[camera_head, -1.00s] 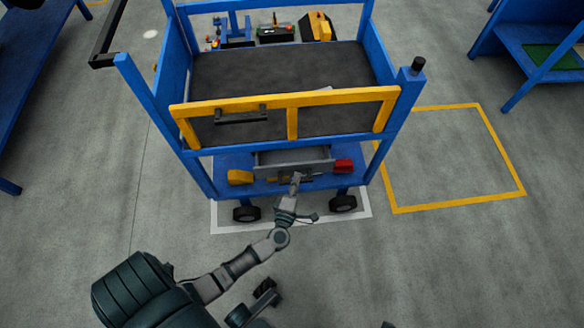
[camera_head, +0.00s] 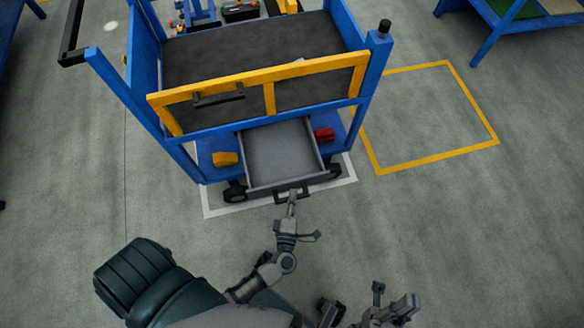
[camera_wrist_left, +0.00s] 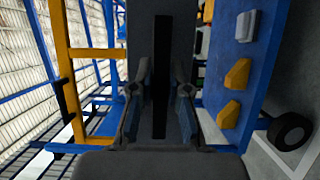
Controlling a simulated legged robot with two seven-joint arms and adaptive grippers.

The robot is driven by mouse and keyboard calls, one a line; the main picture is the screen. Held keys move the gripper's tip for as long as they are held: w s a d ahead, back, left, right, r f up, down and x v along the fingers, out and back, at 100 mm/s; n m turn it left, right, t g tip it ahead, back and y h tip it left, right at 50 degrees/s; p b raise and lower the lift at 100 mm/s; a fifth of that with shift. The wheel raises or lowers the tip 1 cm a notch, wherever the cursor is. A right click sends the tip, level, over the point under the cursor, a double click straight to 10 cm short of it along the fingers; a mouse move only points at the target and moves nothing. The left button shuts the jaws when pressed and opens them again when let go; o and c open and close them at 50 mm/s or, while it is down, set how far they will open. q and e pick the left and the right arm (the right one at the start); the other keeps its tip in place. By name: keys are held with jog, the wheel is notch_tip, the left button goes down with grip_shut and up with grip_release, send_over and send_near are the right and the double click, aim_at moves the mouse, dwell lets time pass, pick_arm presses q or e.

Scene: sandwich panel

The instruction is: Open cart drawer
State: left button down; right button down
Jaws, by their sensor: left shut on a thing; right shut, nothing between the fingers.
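The blue cart (camera_head: 180,165) stands ahead with its grey drawer (camera_head: 280,155) pulled out towards me from the lower level. The drawer's inside looks empty. My left gripper (camera_head: 291,195) is shut on the dark drawer handle (camera_head: 280,199) at the drawer's front. In the left wrist view the handle (camera_wrist_left: 161,70) is a dark upright bar between the fingers of my left gripper (camera_wrist_left: 160,105). My right gripper (camera_head: 398,308) is shut and empty at the bottom edge, away from the cart.
A yellow block (camera_head: 225,159) and a red block (camera_head: 323,134) lie on the lower shelf either side of the drawer. Black wheels (camera_head: 234,194) stand near a white floor outline. A yellow floor outline (camera_head: 440,158) to the right encloses clear floor.

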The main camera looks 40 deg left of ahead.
pick_arm(q)
jog(key=shift+s+a+f, duration=0.15)
jog(key=shift+f, duration=0.1)
jog(key=c, duration=1.2)
grip_release()
jog(key=shift+o, duration=0.4)
jog(key=shift+r, duration=0.1)
jog(key=v, duration=0.7)
jog(key=shift+s, duration=0.1)
